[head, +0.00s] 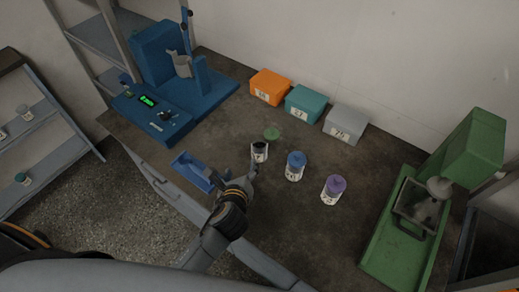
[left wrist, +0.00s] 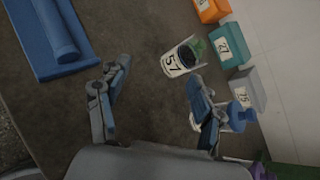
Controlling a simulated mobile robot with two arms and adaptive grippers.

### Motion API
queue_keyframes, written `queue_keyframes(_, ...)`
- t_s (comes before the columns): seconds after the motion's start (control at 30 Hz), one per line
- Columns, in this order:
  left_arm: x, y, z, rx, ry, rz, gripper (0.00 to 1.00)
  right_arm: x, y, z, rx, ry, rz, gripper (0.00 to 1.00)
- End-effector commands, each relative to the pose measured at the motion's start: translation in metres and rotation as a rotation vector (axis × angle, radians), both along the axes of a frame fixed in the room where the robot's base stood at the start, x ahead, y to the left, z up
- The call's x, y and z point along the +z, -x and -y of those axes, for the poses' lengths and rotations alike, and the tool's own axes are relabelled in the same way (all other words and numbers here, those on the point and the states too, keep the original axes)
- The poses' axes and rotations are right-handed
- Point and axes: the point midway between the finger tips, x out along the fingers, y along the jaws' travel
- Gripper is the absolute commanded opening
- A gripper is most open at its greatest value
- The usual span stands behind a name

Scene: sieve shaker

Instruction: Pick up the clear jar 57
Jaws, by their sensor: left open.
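In the left wrist view the gripper (left wrist: 158,80) is open and empty, fingers spread, with the jar ahead and toward the right finger. My right gripper is not in view.
A blue-lidded jar (head: 296,164) and a purple-lidded jar (head: 333,188) stand to the right. A blue tray (head: 191,171) lies left. Orange (head: 269,87), teal (head: 306,102) and grey (head: 345,123) boxes line the wall. A blue machine (head: 165,75) and a green machine (head: 411,222) flank the table.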

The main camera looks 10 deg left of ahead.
Motion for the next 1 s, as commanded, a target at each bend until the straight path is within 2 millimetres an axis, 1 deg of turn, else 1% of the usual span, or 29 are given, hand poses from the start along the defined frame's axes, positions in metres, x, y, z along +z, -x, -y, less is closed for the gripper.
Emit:
queue_keyframes(0.03,0.001,-0.008,0.009,-0.079,-0.105,0.016,0.67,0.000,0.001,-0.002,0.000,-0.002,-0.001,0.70)
queue_keyframes(0.1,0.002,-0.016,0.019,-0.171,-0.233,0.035,0.67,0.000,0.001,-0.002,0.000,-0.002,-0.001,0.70)
queue_keyframes(0.2,0.004,-0.023,0.028,-0.257,-0.359,0.056,0.67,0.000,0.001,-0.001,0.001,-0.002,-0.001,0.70)
queue_keyframes(0.3,0.003,-0.029,0.033,-0.294,-0.417,0.064,0.67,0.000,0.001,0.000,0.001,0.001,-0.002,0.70)
queue_keyframes(0.37,0.001,-0.037,0.033,-0.302,-0.430,0.067,0.67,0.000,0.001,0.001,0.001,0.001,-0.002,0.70)
queue_keyframes(0.6,-0.018,-0.080,0.030,-0.301,-0.428,0.065,0.67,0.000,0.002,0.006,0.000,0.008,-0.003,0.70)
queue_keyframes(0.7,-0.025,-0.094,0.028,-0.300,-0.426,0.065,0.67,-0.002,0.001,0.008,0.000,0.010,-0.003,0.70)
queue_keyframes(0.9,-0.030,-0.106,0.027,-0.300,-0.425,0.065,0.67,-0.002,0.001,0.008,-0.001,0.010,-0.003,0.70)
queue_keyframes(1.0,-0.037,-0.114,0.027,-0.299,-0.424,0.064,0.67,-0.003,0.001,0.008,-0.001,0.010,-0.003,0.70)
